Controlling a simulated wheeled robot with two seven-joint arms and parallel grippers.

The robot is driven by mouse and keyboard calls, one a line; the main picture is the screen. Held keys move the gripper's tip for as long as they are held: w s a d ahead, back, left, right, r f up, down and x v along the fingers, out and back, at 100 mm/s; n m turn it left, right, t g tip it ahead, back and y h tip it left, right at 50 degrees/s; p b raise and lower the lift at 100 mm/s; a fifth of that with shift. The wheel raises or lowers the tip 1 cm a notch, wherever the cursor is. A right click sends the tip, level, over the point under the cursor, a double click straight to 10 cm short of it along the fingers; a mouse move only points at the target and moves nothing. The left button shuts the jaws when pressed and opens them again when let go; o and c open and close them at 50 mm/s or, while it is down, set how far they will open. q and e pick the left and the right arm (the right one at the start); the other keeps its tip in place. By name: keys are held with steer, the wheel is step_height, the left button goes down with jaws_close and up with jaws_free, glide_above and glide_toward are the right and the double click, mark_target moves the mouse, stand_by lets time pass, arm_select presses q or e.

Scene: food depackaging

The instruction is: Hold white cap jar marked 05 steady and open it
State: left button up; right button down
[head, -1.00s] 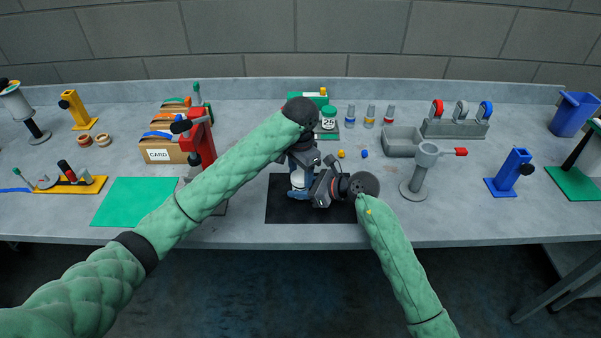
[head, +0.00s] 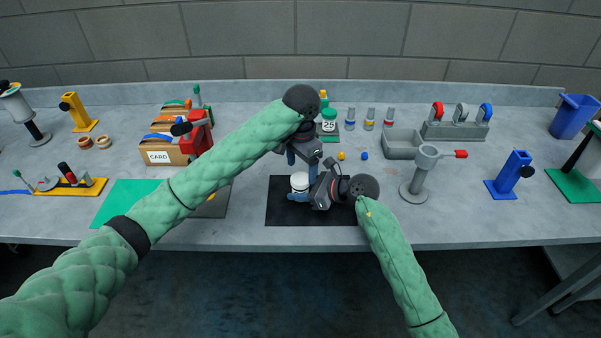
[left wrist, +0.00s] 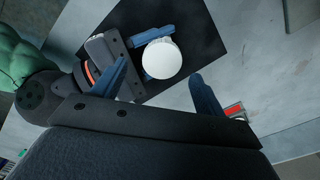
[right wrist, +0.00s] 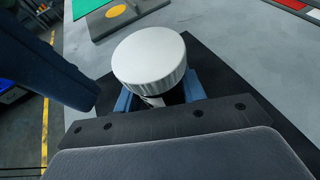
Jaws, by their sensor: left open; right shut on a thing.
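The white cap jar (head: 299,182) stands upright on the black mat (head: 283,215), its white cap on top. My right gripper (head: 297,196) is shut on the jar's body from the right, below the cap. In the right wrist view the ribbed white cap (right wrist: 150,58) sits above the blue fingers. My left gripper (left wrist: 165,88) is open and empty, above the jar, and its blue fingers are apart from the cap (left wrist: 162,59) in the left wrist view. The jar's 05 marking is not readable in these frames.
A green-capped jar marked 25 (head: 328,122) stands behind. Small vials (head: 369,118), a grey tray (head: 402,143) and a grey stand (head: 416,180) lie to the right. A cardboard box (head: 163,146) and red press (head: 199,135) are left. A green mat (head: 125,198) lies front left.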

mark_target(300, 178)
arm_select(q)
steer(key=shift+a+r, duration=0.1)
steer(key=shift+r, duration=0.35)
steer(key=r, duration=0.1)
steer(key=w+r, duration=0.1)
steer(key=r, duration=0.1)
steer(key=shift+w+a+t, duration=0.2)
steer(key=shift+a+t, duration=0.1)
steer(key=m, duration=0.3)
steer(key=shift+s+r, duration=0.15)
steer(key=shift+r, duration=0.1)
steer(key=m, duration=0.5)
steer(key=shift+s+d+m, duration=0.15)
steer(key=shift+s+m, duration=0.15)
steer(key=shift+s, duration=0.05)
steer(key=m, duration=0.4)
steer(key=shift+s+d, duration=0.1)
steer(key=shift+s, duration=0.05)
steer(key=m, duration=0.3)
steer(key=shift+m, duration=0.4)
steer(key=shift+f, duration=4.05)
